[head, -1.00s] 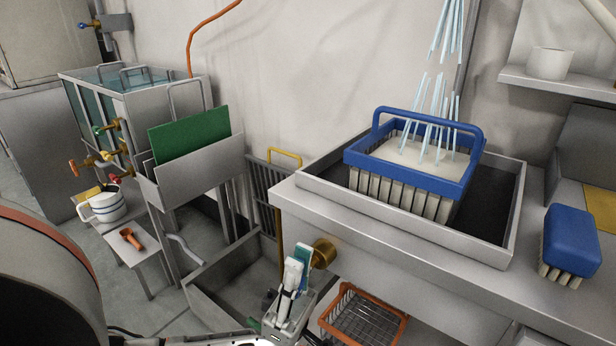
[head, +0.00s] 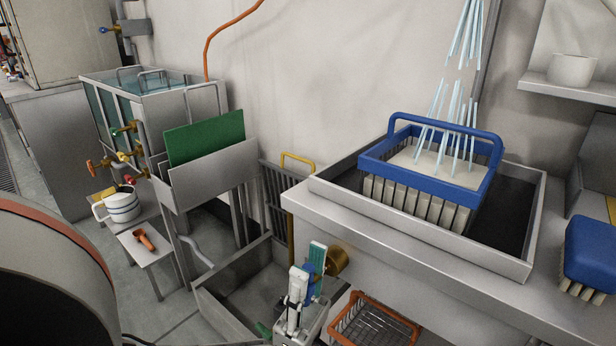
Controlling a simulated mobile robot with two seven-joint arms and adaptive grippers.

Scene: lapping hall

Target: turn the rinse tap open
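The rinse tap has a round brass body (head: 338,261) on the front face of the sink bench. A small blue part (head: 308,271) shows in front of it, possibly its handle. My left gripper (head: 305,276) is at the tap, its white and teal parts on either side of the blue part. Whether its fingers press on it is hidden. Pale blue water streaks (head: 452,125) fall from above into a blue-framed rack (head: 430,180) with cream slats, in the sink tray (head: 525,240). My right gripper is not in view.
An orange wire basket (head: 375,322) sits below the bench, beside a grey floor trough (head: 225,298). A blue brush (head: 590,250) lies at the right. At left stand a tank (head: 165,110) with other taps and a mug (head: 122,206) on a low shelf.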

